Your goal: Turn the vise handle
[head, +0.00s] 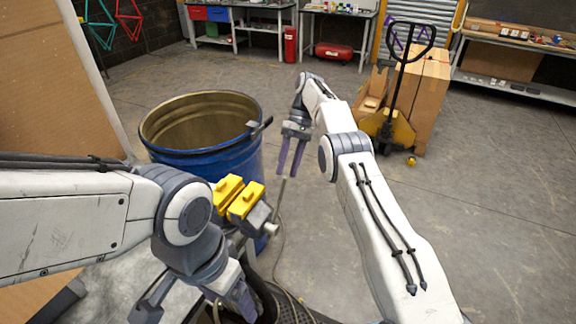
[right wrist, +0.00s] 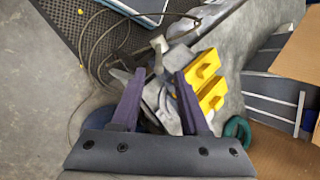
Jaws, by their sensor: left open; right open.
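The vise (head: 240,199) has yellow jaws and a grey body and stands by the blue drum's near right side. Its grey screw end (head: 272,229) points right, with a thin handle bar (head: 279,203) rising from it. My right gripper (head: 290,170) is open, pointing down just above the bar's upper end. In the right wrist view, the vise's yellow jaws (right wrist: 207,82) and grey screw end (right wrist: 158,45) show beyond my open fingers (right wrist: 160,75); nothing is clearly held. My left gripper (head: 196,300) is open at the bottom, nearer than the vise, and partly cut off.
A blue drum (head: 205,160) stands behind the vise, close to my left arm. A cable (head: 277,262) runs down to a dark perforated mat (head: 300,312). A pallet jack (head: 395,125) with cardboard boxes stands at back right.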

